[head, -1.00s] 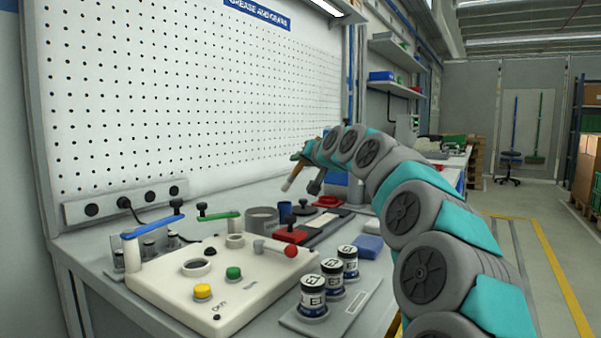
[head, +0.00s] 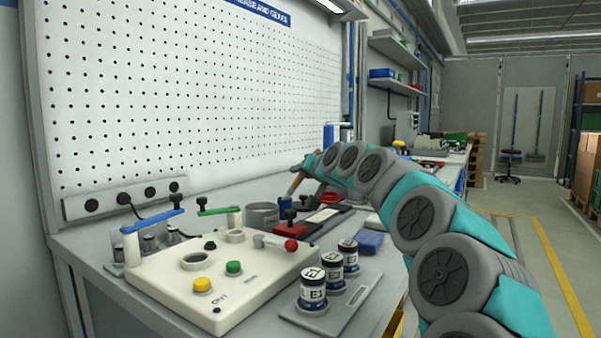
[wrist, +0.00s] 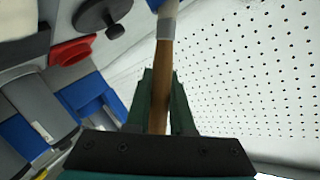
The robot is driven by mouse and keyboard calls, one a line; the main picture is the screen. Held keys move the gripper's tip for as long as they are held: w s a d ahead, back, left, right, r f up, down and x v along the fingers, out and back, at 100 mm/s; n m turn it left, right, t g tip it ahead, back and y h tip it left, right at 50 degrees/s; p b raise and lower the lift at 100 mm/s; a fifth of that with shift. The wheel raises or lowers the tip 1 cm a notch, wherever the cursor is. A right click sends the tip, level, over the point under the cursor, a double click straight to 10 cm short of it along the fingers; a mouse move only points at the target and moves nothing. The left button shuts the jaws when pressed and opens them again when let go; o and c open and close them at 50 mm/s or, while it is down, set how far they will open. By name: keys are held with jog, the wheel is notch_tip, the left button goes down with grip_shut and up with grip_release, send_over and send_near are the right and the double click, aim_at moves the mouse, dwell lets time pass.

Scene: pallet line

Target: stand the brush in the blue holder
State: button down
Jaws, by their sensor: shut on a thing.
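My gripper (wrist: 160,105) is shut on the brown wooden handle of the brush (wrist: 161,75). In the head view the brush (head: 296,184) hangs tilted from my gripper (head: 306,168), its lower end down and to the left. The small blue holder (head: 285,204) stands on the bench just below that end. The lower end meets the holder's rim in the picture; I cannot tell whether it is inside.
A grey ring-shaped cup (head: 262,215) stands left of the holder. A red box (head: 291,229) with a black knob is in front of it. A cream fixture (head: 225,275), labelled jars (head: 313,289) and a blue block (head: 368,242) are nearer. A pegboard (head: 190,100) rises behind.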

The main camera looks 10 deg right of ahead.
jog(key=c, duration=0.8)
grip_release()
jog(key=v, duration=0.8)
jog(key=r+v, duration=0.1)
jog(key=v, duration=0.3)
jog(key=shift+r, duration=0.15)
